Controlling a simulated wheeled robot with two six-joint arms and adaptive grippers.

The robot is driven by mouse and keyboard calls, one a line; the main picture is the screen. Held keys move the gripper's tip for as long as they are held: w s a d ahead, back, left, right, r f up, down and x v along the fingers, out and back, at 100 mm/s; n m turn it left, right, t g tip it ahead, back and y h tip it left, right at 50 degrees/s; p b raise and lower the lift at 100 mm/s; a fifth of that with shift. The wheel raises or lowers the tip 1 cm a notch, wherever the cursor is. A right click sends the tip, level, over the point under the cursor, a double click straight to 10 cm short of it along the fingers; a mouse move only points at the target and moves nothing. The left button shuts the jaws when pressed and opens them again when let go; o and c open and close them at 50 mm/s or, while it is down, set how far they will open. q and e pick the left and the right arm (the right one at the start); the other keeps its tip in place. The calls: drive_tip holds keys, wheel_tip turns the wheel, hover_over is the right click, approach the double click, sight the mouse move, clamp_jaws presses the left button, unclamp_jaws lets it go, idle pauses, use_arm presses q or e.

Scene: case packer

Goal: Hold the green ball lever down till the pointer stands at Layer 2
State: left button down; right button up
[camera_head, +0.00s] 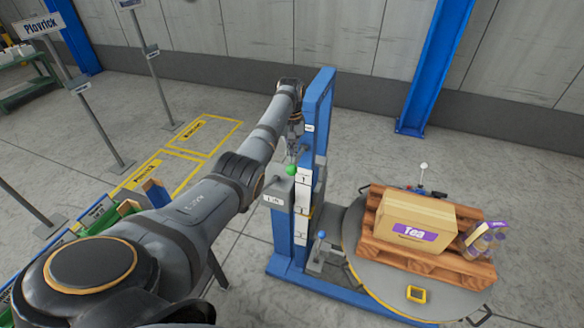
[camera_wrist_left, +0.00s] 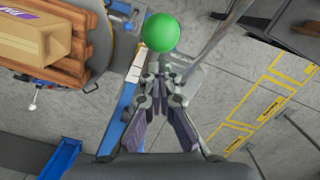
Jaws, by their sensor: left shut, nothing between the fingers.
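The green ball (camera_head: 291,170) of the lever shows at the blue column (camera_head: 318,130), just above a grey box (camera_head: 277,199) with a white label. My left gripper (camera_head: 294,150) points down just above the ball. In the left wrist view the ball (camera_wrist_left: 160,33) lies just beyond the fingertips of my left gripper (camera_wrist_left: 162,82); its fingers are shut with nothing between them. I cannot tell whether they touch the ball. A white scale plate (camera_head: 303,190) with a mark like a 1 is on the column; the pointer's position is too small to read. My right gripper is not in view.
A turntable (camera_head: 360,265) right of the column bears a wooden pallet (camera_head: 375,243) with a Tea carton (camera_head: 415,225) and wrapped bottles (camera_head: 485,240). A blue ball knob (camera_head: 322,234) stands by the column foot. Open floor lies behind.

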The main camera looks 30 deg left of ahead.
use_arm(q)
wheel_tip(320, 180, up, 12)
drive_tip(key=w, duration=0.1)
drive_tip(key=shift+a, duration=0.35)
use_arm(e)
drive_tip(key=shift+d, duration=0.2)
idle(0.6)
